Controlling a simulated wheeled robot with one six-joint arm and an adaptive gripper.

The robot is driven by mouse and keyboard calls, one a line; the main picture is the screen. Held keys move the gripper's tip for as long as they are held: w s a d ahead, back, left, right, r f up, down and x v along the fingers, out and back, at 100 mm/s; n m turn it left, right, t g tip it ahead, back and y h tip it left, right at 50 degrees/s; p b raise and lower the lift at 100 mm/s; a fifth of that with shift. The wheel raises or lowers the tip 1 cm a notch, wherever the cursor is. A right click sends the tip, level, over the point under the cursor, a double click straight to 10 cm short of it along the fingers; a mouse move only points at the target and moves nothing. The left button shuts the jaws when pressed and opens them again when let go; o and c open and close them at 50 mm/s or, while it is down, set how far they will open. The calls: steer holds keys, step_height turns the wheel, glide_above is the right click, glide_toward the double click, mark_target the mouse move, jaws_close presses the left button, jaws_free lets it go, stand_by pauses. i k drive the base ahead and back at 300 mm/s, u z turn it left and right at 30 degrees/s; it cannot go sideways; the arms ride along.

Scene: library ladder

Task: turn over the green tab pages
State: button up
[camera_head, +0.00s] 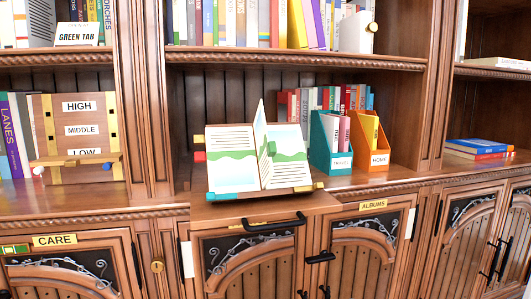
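An open book (232,172) with printed text and green picture bands rests on a tilted stand (222,195) on a pull-out wooden board (265,208). One page or group of pages (261,135) stands up near the spine, almost edge-on. A green tab (271,148) shows at that raised page, in front of the right-hand page (291,160). A red tab (199,157) and a yellow tab (196,140) stick out at the book's left edge. A card reading "GREEN TAB" (77,34) stands on the upper left shelf. My gripper is not in view.
A teal holder (321,150) and an orange holder (369,155) with books stand right of the book. A board marked HIGH, MIDDLE, LOW (84,130) is at left. A black handle (274,221) projects below the book. Free shelf lies right of the orange holder.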

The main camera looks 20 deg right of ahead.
mark_target(267, 149)
steer(key=u, duration=2)
steer(key=k, duration=0.8)
steer(key=z, duration=1.95)
